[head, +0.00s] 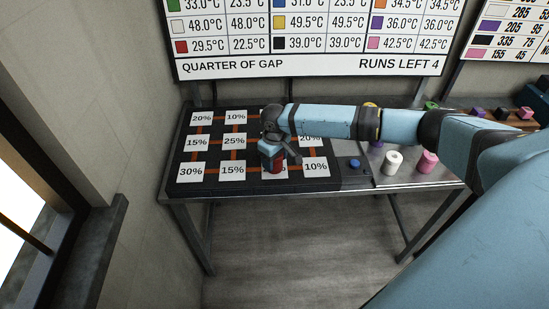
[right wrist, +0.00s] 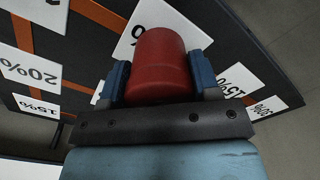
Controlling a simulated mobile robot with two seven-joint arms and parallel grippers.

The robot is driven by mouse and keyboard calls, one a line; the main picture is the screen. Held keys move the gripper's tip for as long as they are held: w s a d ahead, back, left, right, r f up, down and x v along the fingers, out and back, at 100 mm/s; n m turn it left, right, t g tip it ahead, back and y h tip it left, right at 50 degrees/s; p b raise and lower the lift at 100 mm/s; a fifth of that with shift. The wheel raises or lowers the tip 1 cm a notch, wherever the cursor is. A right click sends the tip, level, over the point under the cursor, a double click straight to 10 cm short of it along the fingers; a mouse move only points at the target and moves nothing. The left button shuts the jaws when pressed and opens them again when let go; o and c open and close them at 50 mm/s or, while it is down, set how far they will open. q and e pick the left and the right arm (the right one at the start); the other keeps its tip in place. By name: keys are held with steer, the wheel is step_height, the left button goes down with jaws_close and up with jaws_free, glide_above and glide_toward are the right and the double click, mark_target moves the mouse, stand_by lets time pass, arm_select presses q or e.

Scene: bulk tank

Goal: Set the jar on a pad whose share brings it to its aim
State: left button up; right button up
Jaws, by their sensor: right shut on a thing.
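My right gripper (head: 272,158) is shut on a red jar (head: 277,166), which also shows between the fingers in the right wrist view (right wrist: 157,62). The jar is at the third pad from the left in the front row; I cannot tell whether it touches. The jar covers most of that pad's number. Other pads on the dark board (head: 180,187) read 30% (head: 191,171), 15% (head: 231,170), 10% (head: 315,167), 25% (head: 233,141) and 20% (head: 201,118). My arm hides some back pads. My left gripper is not in view.
A wall chart (head: 300,68) reads "QUARTER OF GAP" and "RUNS LEFT 4"; its red row shows 29.5°C and 22.5°C. A window is at left.

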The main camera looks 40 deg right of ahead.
steer(key=o, duration=1)
step_height(320, 180, up, 12)
steer(key=shift+f+b, duration=0.15)
steer(key=shift+b, duration=0.15)
steer(key=shift+a, duration=0.25)
steer(key=s+a+f+n+t+y, duration=0.1)
steer(key=s+a+f+t+y, duration=0.2)
steer(key=a, duration=0.4)
steer(key=s+a+f+n+y, duration=0.1)
steer(key=s+a+f, duration=0.3)
steer(key=a+f, duration=0.15)
steer(key=s+a+f+t+y, duration=0.1)
steer(key=s+a+f+t, duration=0.2)
steer(key=a, duration=0.5)
steer(key=s+d+f+t, duration=0.2)
steer(key=s+f, duration=0.2)
steer(key=s, duration=0.4)
steer(key=s+d+f+m+t+h, duration=0.1)
steer(key=s+f+t, duration=0.2)
steer(key=s, duration=0.6)
steer(key=shift+d+f+m+h, duration=0.3)
steer(key=shift+d+f, duration=0.05)
